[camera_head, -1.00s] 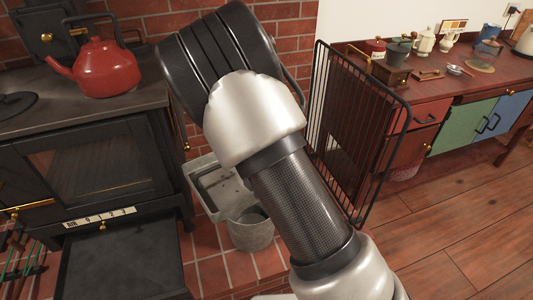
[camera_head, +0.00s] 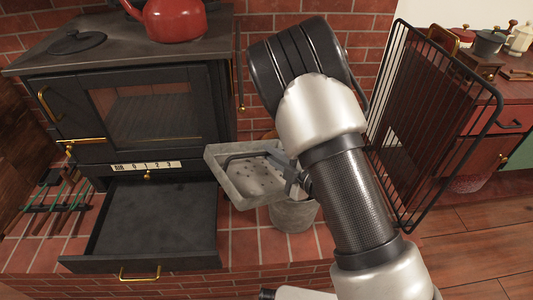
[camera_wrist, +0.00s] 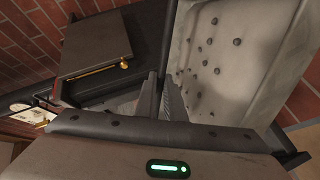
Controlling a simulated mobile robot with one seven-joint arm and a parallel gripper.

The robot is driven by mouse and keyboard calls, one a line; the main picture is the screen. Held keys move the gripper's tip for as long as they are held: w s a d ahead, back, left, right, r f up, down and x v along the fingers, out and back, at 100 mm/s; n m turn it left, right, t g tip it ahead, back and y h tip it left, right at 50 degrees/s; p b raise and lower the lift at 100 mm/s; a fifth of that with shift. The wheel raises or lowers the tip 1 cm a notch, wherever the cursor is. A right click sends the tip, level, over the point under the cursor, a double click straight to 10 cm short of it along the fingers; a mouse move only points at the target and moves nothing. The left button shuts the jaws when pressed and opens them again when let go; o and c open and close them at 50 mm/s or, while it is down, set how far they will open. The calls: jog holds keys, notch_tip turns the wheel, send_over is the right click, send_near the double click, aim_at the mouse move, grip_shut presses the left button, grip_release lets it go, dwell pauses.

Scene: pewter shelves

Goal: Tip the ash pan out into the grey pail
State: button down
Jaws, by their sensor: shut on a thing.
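The ash pan (camera_head: 229,186) is a grey, shallow rectangular tray with dark specks on its inside. It looks tilted, with its inside facing the head camera, and is up at the left of the grey pail (camera_head: 294,216), partly overlapping its rim in that view. My gripper (camera_head: 291,180) is shut on the pan at its right side. In the wrist view, the fingers (camera_wrist: 163,100) are close together beside the pan (camera_wrist: 240,60), whose speckled inside fills the upper right. The pail stands upright on the brick hearth. Its inside is hidden.
A black stove (camera_head: 150,105) stands at the left with a red kettle (camera_head: 175,18) on top. Its lower drawer (camera_head: 150,222) is pulled out. Fire tools (camera_head: 50,190) are left of it. A black wire screen (camera_head: 425,130) stands right of my arm.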

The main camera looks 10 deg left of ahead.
jog(key=w+d+r+m+y+p, duration=0.2)
jog(key=w+d+r+m+p, duration=0.2)
jog(key=w+d+r+m, duration=0.2)
jog(key=shift+w+d+m+g, duration=0.4)
jog(key=shift+w+m, duration=0.05)
jog(key=shift+m, duration=0.35)
dwell(0.4)
jog(key=shift+d+p, duration=0.25)
jog(key=shift+p, duration=0.15)
dwell(0.9)
